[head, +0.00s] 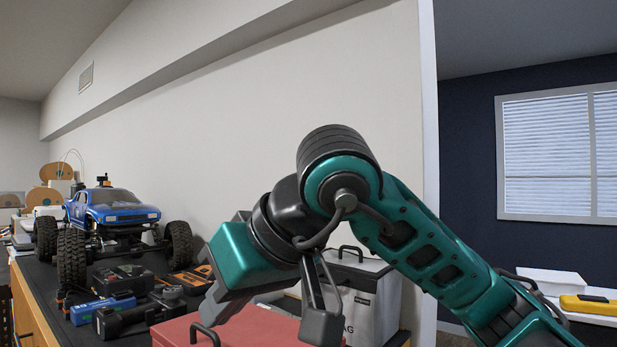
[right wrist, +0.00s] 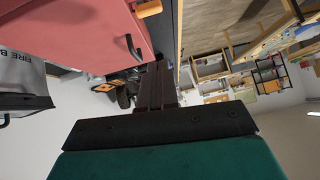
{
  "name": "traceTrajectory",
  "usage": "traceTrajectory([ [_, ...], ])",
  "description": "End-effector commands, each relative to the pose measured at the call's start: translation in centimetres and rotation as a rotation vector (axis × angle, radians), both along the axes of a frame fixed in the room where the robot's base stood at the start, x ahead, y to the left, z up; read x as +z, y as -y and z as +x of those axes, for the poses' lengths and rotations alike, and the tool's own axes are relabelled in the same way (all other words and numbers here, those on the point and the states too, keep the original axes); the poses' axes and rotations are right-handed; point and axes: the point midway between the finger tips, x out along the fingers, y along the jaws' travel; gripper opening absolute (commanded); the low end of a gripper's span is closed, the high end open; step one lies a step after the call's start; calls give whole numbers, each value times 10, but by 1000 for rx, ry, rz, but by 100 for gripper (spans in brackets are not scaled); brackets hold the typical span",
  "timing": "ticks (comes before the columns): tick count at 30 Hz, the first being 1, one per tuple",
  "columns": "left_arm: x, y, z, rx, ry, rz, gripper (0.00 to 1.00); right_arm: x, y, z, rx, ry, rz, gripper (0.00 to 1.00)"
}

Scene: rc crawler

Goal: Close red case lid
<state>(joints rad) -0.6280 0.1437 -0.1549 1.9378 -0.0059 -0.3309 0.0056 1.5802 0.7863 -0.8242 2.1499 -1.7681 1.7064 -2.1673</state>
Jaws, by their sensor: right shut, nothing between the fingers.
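The red case (head: 265,330) is at the bottom middle of the head view, partly behind my right arm and cut by the frame edge. Its visible red top looks flat, with no gap showing; its hinge side is hidden. A black handle (head: 205,335) is at its left. In the right wrist view the case (right wrist: 75,25) and handle (right wrist: 133,47) are at upper left. My right gripper (head: 232,268) is above the case's far side; its dark fingers (right wrist: 155,75) are shut and empty, beside the case and apart from the handle in the picture. My left gripper is out of view.
A blue RC truck (head: 115,210) stands on the dark bench at left. A blue battery pack (head: 103,310) and black tools (head: 140,312) lie in front of it. A white bag (head: 365,300) stands behind the case, near the wall.

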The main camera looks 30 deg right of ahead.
Motion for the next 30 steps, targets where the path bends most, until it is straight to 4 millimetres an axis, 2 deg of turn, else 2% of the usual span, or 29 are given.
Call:
traceTrajectory([
  [3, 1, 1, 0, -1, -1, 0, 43, 24, 7, -21, 0, 9, 2, 0],
  [15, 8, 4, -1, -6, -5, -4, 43, 93, 28, -84, 0, 5, 2, 0],
  [21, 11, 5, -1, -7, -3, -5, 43, 113, 35, -103, 0, 2, 2, 0],
  [30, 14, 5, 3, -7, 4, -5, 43, 119, 38, -110, 1, 0, 1, 0],
])
